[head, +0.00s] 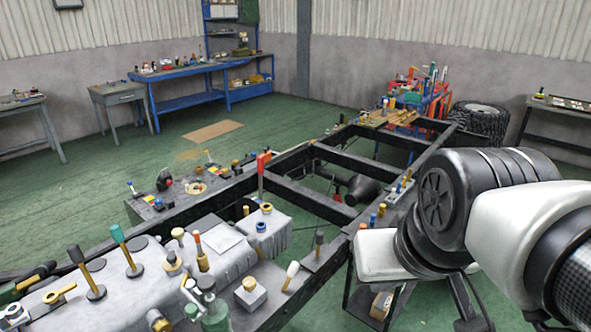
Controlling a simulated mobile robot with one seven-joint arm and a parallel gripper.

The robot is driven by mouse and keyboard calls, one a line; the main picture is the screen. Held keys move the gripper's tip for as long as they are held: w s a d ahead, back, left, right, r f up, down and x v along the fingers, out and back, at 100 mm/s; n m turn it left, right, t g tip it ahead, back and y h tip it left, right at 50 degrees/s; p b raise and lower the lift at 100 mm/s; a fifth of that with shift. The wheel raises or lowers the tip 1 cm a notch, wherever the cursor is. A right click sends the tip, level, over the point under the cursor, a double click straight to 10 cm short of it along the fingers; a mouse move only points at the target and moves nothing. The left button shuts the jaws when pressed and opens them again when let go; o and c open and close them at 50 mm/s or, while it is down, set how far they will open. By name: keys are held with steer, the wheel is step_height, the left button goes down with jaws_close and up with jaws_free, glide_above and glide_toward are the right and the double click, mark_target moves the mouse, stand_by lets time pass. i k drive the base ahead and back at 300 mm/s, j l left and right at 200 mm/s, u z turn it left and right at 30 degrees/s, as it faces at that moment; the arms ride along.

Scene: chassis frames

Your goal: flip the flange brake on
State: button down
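No part is clearly marked as the flange brake, and I cannot tell which lever it is. A lever with a red grip (263,162) stands upright on the black chassis frame (310,199) near the middle. A red-topped lever (198,243) and a white-topped one (292,270) stand farther right. My arm fills the right side, apart from these levers. My gripper's fingers cannot be made out.
Several small knobs and valves crowd the grey housing, including a green valve body (213,310) in front. A blue workbench (185,70) and side tables line the walls. A tyre (480,120) lies beyond the frame. The green floor (90,200) at left is mostly clear.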

mark_target(320, 235)
steer(key=k+l, duration=0.15)
steer(key=k, duration=0.45)
steer(key=i+l+u, duration=0.1)
steer(key=i, duration=0.35)
steer(key=i+l+u, duration=0.1)
steer(key=i+l, duration=0.15)
steer(key=i, duration=0.15)
steer(key=i+l+u, duration=0.1)
steer(key=i, duration=0.3)
steer(key=i+l, duration=0.35)
steer(key=i+u, duration=0.05)
steer(key=i, duration=0.05)
